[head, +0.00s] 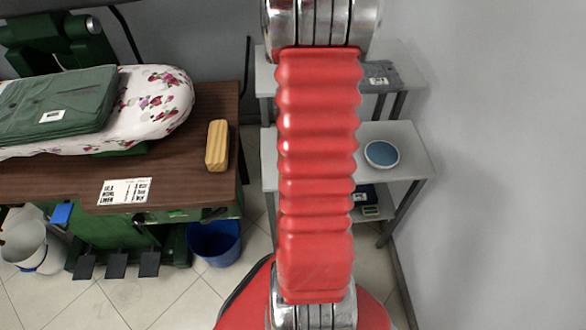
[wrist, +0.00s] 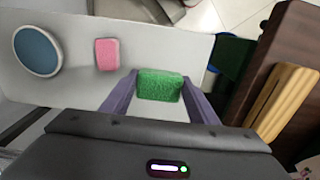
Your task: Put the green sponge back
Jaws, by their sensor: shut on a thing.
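The green sponge (wrist: 160,86) is between the two purple-grey fingers of my gripper (wrist: 160,98) in the wrist view. My gripper is shut on it. The sponge is over the light grey shelf top (wrist: 75,92); I cannot tell whether it touches that surface. A pink sponge (wrist: 106,54) lies on the same shelf, to the left of the green one. In the head view my red arm hides my gripper and both sponges.
A blue round dish with a pale rim (head: 382,154) stands on the grey shelf (head: 413,170). A wooden block (head: 217,146) is on the brown table (head: 180,180) at left, beside a printed card (head: 125,192). A blue bucket (head: 215,243) stands on the floor.

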